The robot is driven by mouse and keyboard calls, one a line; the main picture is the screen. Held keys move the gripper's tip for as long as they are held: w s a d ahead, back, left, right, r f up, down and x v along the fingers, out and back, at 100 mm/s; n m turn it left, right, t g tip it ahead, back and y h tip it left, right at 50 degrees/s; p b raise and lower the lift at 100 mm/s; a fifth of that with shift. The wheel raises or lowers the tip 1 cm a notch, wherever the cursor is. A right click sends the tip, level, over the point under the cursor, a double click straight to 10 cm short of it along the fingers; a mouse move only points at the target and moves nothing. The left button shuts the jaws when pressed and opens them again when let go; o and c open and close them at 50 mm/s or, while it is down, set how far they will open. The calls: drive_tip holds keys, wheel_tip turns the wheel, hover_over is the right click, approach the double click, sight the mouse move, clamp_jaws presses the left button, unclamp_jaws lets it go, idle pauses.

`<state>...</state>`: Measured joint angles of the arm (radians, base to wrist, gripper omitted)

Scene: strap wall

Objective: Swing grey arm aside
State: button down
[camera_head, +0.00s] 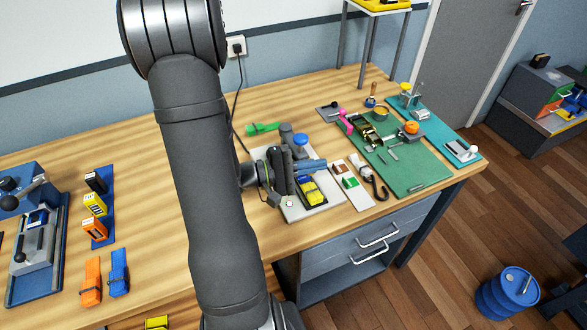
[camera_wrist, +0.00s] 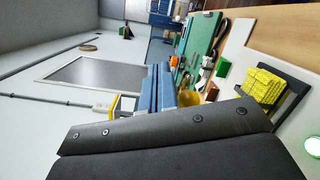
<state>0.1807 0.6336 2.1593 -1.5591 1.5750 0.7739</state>
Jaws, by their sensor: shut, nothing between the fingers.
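My gripper (camera_head: 322,167) is low over the light board (camera_head: 325,205) near the middle of the table. Its blue fingers, also in the wrist view (camera_wrist: 157,80), are shut together with nothing held. A yellow ribbed piece (camera_head: 312,191) sits in a dark holder on the board, just below the fingers in the head view. It is right of the fingers in the wrist view (camera_wrist: 264,86). I cannot make out a grey arm for certain; my gripper covers part of the board. Whether the fingers touch anything is unclear.
A green mat (camera_head: 420,170) with small tools lies to the right. A blue cylinder (camera_head: 300,139) and a green piece (camera_head: 262,129) are behind my gripper. Blue fixtures (camera_head: 35,245) fill the left. Bare wood lies front-centre.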

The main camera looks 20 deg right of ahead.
sight(297, 152)
drive_tip(key=w+a+r+n+t+y, duration=0.1)
drive_tip(key=w+a+r+n+y, duration=0.1)
drive_tip(key=a+n+y, duration=0.35)
drive_tip(key=w+a+r+n+y, duration=0.1)
drive_tip(key=w+a+n+y, duration=0.15)
drive_tip(key=a+n, duration=0.6)
drive_tip(key=shift+m, duration=0.6)
drive_tip(key=x, duration=0.8)
drive_tip(key=shift+a+f, duration=0.15)
drive_tip(key=shift+f, duration=0.1)
drive_tip(key=shift+s+d, duration=0.15)
drive_tip(key=shift+d, duration=0.95)
drive_tip(key=shift+s+d+r, duration=0.1)
drive_tip(key=shift+d+r, duration=0.15)
drive_tip(key=shift+d, duration=0.7)
drive_tip(key=shift+d+t, duration=0.1)
drive_tip(key=shift+t, duration=0.3)
